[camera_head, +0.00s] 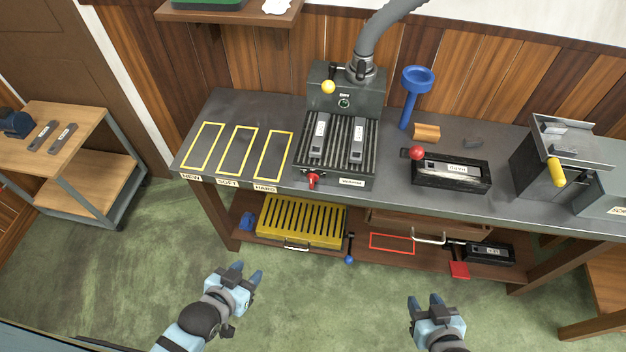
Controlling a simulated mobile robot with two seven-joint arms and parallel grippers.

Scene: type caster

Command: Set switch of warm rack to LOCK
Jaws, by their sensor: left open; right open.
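A dark ribbed rack (336,141) stands on the workbench and looks like the warm rack, though the small white label on its front is too blurred to read surely. Two grey bars lie on its ribs. A red switch (313,181) sits at its front left corner; its LOCK marking cannot be made out. My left gripper (247,271) is open and empty, in front of the bench, below and left of the switch. My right gripper (425,298) is open and empty, further right in front of the bench. Neither touches anything.
A yellow slotted rack (302,221) sits on the lower shelf under the bench. A dark box with a yellow knob (328,87) stands behind the ribbed rack. A red-knobbed mould (450,173) is to its right. Yellow outlined bays (236,151) lie clear to its left.

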